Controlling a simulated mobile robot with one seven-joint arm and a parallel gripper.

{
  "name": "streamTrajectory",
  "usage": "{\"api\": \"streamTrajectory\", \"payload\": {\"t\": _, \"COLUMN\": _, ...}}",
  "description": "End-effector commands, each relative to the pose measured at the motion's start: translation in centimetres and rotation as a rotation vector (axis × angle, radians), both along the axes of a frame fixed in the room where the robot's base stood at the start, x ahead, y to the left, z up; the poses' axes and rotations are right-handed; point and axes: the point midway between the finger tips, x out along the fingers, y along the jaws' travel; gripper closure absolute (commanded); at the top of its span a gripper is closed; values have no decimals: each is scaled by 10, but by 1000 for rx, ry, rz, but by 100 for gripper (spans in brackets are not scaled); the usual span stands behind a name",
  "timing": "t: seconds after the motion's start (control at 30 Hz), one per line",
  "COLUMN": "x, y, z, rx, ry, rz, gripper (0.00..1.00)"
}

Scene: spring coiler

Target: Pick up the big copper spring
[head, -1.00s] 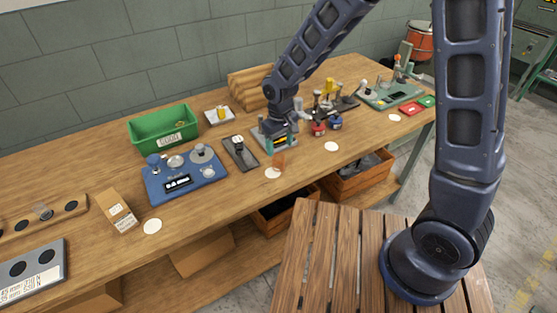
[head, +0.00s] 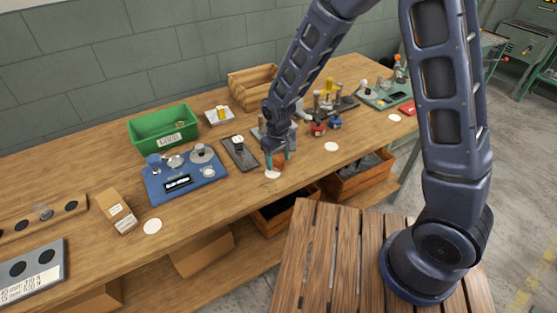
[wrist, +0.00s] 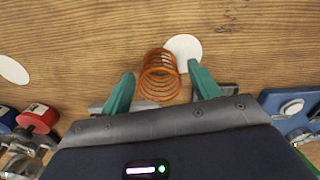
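The big copper spring (wrist: 159,75) stands on the wooden bench in the wrist view, beside and partly over a white disc (wrist: 184,51). My gripper (wrist: 161,84) is open, with one green finger on each side of the spring and a gap to each finger. In the head view my gripper (head: 276,160) points down at the bench's front part, close above the white disc (head: 273,174). There the spring is mostly hidden by the fingers.
A blue scale (head: 185,178) and a dark flat device (head: 240,153) lie to the left of my gripper. A green bin (head: 163,130) stands behind. Red and blue pieces (head: 319,128) are to the right. Another white disc (head: 331,147) lies on clear wood.

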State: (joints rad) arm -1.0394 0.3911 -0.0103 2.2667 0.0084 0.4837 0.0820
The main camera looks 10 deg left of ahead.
Motion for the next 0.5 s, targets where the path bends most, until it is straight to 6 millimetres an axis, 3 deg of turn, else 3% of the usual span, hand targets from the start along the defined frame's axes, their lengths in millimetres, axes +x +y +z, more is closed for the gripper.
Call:
{"api": "streamTrajectory", "payload": {"t": 0.03, "x": 0, "y": 0, "z": 0, "rx": 0, "ry": 0, "rz": 0, "gripper": 50}}
{"api": "streamTrajectory", "payload": {"t": 0.2, "x": 0, "y": 0, "z": 0, "rx": 0, "ry": 0, "rz": 0, "gripper": 82}}
{"api": "streamTrajectory", "payload": {"t": 0.5, "x": 0, "y": 0, "z": 2, "rx": 1, "ry": -1, "rz": 0, "gripper": 82}}
